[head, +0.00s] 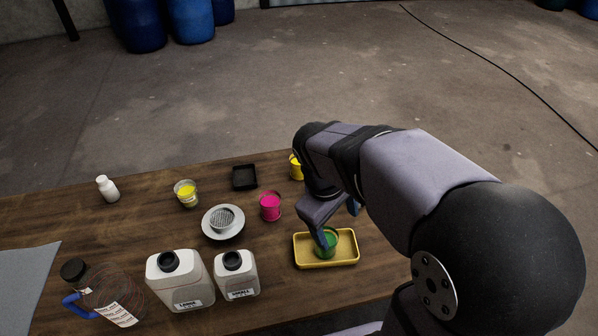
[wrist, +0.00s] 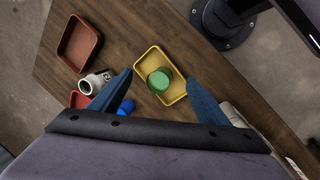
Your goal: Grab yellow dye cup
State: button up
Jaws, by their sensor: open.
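Two yellow cups stand on the table in the head view. One clear cup with yellow contents (head: 186,195) is at the left; a solid yellow cup (head: 296,168) is at the back, partly hidden by my arm. I cannot tell which is the dye cup. No yellow cup shows in the wrist view. My gripper (head: 335,226) is open, pointing down over a yellow tray (head: 346,261). A green cup (head: 328,243) sits in the tray; in the wrist view the green cup (wrist: 159,80) appears between the fingertips. Whether they touch it is unclear.
A magenta cup (head: 270,207), grey strainer bowl (head: 223,222) and black tray (head: 244,178) lie left of my gripper. Jugs (head: 181,281) stand along the front.

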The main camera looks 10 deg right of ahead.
jog(key=w+d+f+n+t+h+b, duration=0.1)
jog(key=w+f+n+h+b, duration=0.15)
jog(key=w+n, duration=0.35)
notch_tip(320, 180, up, 3)
jog(key=n+t+h+b, duration=0.4)
jog(key=n+t+b, duration=0.45)
jog(key=n, duration=0.65)
send_over(295, 162)
jog(key=s+a, duration=0.3)
jog(key=a, duration=0.1)
jog(key=shift+g, duration=0.45)
jog(key=f, duration=1.2)
jog(key=shift+s+d+f, duration=0.15)
jog(key=shift+d+f, duration=0.05)
jog(key=shift+d, duration=0.15)
jog(key=shift+f, duration=0.15)
jog(key=shift+p+x, duration=0.45)
jog(key=shift+x, duration=3.15)
jog(key=shift+d, duration=0.15)
jog(key=c, duration=1.3)
